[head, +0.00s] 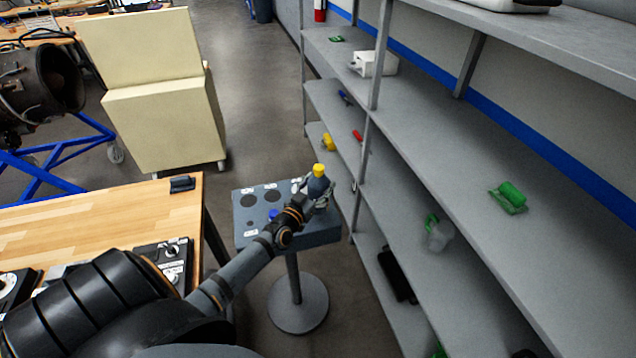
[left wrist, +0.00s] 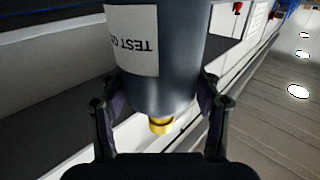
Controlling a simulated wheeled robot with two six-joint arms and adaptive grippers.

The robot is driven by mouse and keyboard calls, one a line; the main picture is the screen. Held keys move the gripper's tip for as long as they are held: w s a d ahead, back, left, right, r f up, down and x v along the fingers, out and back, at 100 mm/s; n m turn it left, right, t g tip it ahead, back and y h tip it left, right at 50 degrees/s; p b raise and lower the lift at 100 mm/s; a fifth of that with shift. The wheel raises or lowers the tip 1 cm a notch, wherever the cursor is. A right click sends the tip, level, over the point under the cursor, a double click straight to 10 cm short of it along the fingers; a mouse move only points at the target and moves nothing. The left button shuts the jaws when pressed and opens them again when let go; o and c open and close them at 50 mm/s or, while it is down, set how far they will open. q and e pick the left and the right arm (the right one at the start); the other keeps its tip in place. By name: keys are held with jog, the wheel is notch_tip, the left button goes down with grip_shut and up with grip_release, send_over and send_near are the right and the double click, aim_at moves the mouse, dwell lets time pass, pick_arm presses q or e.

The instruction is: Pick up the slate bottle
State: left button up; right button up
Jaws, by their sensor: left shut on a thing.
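The slate bottle (head: 318,186) has a dark grey-blue body and a yellow cap, and it stands over the right part of the small grey stand in the head view. My left gripper (head: 318,200) is shut on it. My right gripper is not in view.
The small grey stand (head: 246,212) has dark round spots, white labels and a blue item (head: 272,214). Grey shelves (head: 440,150) with several items rise close on the right. A wooden workbench (head: 90,215) is at left, a cream cabinet (head: 160,120) behind it.

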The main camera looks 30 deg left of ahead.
aim_at(320, 186)
pick_arm(q)
jog(key=r+p, duration=0.1)
jog(key=s+d+r, duration=0.1)
jog(key=s+r+p, duration=0.1)
jog(key=r, duration=0.1)
jog(key=shift+d+p, duration=0.35)
jog(key=shift+d, duration=0.05)
jog(key=s+d+r+b, duration=0.1)
jog(key=s+d+r, duration=0.4)
jog(key=s+d, duration=0.2)
jog(key=shift+s+d, duration=0.15)
jog(key=shift+s, duration=0.05)
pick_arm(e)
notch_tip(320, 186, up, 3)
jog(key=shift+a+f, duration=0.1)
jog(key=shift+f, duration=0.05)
